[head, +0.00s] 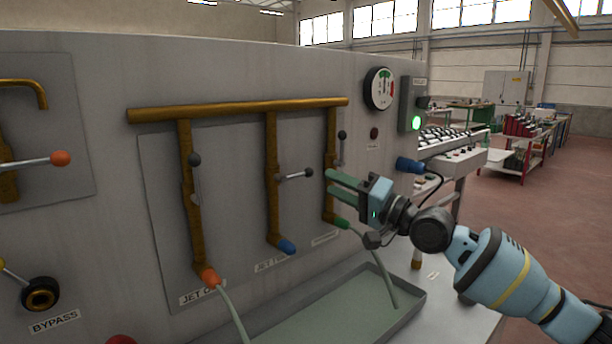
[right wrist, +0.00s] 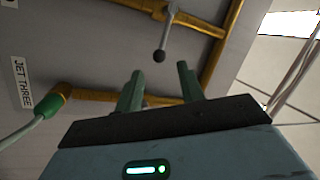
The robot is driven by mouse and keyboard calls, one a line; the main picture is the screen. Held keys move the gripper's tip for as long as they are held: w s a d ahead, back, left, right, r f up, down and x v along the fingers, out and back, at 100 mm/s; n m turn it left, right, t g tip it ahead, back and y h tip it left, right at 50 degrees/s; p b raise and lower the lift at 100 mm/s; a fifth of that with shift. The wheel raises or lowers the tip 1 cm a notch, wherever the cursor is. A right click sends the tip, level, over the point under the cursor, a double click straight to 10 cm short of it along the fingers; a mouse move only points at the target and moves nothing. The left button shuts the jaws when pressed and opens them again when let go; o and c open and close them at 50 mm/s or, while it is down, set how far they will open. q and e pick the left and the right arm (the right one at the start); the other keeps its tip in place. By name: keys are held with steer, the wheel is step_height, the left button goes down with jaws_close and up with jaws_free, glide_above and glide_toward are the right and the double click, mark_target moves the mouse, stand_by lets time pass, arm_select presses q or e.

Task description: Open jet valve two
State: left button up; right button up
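The jet two valve is on the middle brass pipe (head: 272,150). Its lever (head: 295,175) lies crosswise to the pipe, its black knob pointing right; it also shows in the right wrist view (right wrist: 165,37). My right gripper (head: 329,180) is open and empty, in front of the jet three pipe, with its fingertips just right of the knob. In the right wrist view the knob appears beyond the gap between the fingers, apart from them. The blue nozzle (head: 287,247) of jet two shows no stream or hose. My left gripper is out of view.
The jet one lever (head: 195,178) and jet three lever (head: 341,148) stand along their pipes. Pale green lines run from the orange nozzle (head: 208,276) and green nozzle (head: 342,223) to the tray (head: 412,305). A blue knob (head: 408,165) sticks out near my right wrist.

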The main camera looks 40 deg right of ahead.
mark_target(312, 175)
steer(key=shift+p+x, duration=0.65)
steer(key=shift+x, duration=3.2)
steer(key=shift+f, duration=0.1)
jaws_close()
